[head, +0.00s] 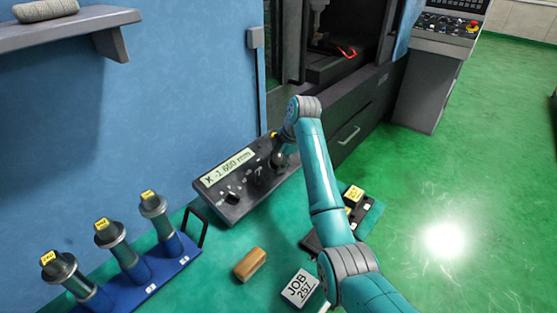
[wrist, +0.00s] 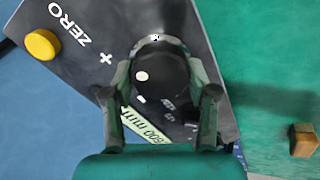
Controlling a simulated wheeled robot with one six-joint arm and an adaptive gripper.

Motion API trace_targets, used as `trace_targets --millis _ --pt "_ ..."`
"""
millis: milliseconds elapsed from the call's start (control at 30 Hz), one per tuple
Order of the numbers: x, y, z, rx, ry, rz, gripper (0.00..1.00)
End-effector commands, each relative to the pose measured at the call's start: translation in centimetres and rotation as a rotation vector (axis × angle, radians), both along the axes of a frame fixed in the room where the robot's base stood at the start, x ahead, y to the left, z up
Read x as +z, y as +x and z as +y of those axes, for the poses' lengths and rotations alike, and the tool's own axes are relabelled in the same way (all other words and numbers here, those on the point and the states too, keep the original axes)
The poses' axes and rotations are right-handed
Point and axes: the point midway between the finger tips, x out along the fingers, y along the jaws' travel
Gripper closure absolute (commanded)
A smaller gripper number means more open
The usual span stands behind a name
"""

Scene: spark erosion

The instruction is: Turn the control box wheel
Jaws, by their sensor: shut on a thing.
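The control box (head: 232,198) is a dark sloped panel on the green bench, with a lit display (head: 228,168) reading about X -1.650 mm. The wrist view shows its face (wrist: 88,62) with ZERO and plus markings, a yellow button (wrist: 42,44) and part of the display (wrist: 140,128). The black wheel (wrist: 160,78), with a white dot on it, sits between my two fingers. My gripper (wrist: 160,88) is shut on the wheel, one finger on each side. In the head view my gripper (head: 281,157) is over the box's right part and hides most of the wheel.
Several electrode holders with yellow tags stand in a blue rack (head: 150,285) at left. The blue wall (head: 150,110) and machine (head: 345,125) stand behind. A shelf (head: 70,27) is upper left.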

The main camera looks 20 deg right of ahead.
Motion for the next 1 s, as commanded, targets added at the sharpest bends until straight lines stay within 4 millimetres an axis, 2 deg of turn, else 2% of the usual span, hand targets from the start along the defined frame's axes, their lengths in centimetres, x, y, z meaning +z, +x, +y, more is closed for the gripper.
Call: trace_targets --millis 67,100,200,567,1000 --pt "-0.5 -0.2 0.1 0.0 0.0 0.009 0.77" --pt "-0.6 -0.2 0.1 0.0 0.0 0.01 0.4" --pt "-0.5 -0.2 0.1 0.0 0.0 0.009 0.18" --pt "0.2 -0.1 -0.1 -0.001 0.0 0.002 0.18" --pt "5.7 -1.9 -1.4 0.0 0.001 0.003 0.18"
